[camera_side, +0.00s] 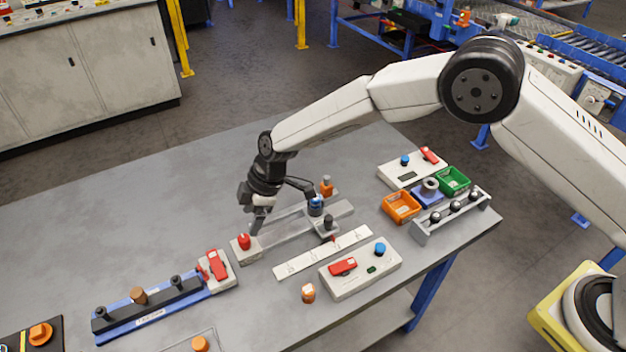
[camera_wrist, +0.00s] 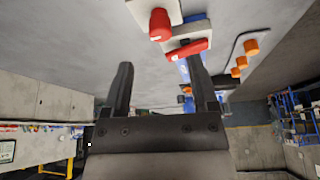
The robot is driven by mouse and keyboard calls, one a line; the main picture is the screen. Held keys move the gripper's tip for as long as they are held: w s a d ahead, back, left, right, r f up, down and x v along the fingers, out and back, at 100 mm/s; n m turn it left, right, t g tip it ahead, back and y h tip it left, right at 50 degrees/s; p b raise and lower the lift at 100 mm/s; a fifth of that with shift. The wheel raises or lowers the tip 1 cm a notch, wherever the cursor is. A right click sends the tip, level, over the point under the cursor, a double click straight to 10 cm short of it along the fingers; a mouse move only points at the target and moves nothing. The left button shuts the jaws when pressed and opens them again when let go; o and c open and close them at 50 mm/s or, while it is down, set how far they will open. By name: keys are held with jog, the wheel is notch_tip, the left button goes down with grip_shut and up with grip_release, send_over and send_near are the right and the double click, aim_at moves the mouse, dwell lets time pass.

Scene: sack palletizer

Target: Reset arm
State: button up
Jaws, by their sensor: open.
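My gripper (camera_side: 284,213) hangs low over the grey table, above a grey rail fixture (camera_side: 290,230). Its two fingers are spread wide with nothing seen between them; they also show in the wrist view (camera_wrist: 160,80). A red knob (camera_side: 244,241) sits on the fixture's left end, just below one finger. A blue-topped piece (camera_side: 316,204) stands on the fixture near the other finger. I cannot tell whether either finger touches a part. In the wrist view a red knob (camera_wrist: 160,24) and a red lever (camera_wrist: 187,48) lie beyond the fingers.
A blue-based rail (camera_side: 150,306) with a red lever block lies front left. A white scale strip (camera_side: 323,252) and a control box (camera_side: 360,270) lie in front of the fixture. Orange (camera_side: 401,207) and green (camera_side: 453,181) bins stand right. The table's back left is clear.

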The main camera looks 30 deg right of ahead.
jog(key=shift+d+r, duration=0.1)
jog(key=shift+r, duration=0.15)
jog(key=s+d+r+m+t+h, duration=0.1)
jog(key=s+d+r+m, duration=0.25)
jog(key=d, duration=0.65)
jog(key=s+d+r+m+h, duration=0.2)
jog(key=d+r+m, duration=0.25)
jog(key=d, duration=0.45)
jog(key=s+d+r+m+h, duration=0.1)
jog(key=s+d+r+m, duration=0.1)
jog(key=s+d+m, duration=0.6)
jog(key=s+d, duration=0.6)
jog(key=s, duration=0.3)
jog(key=shift+t+h, duration=0.3)
jog(key=shift+t, duration=0.1)
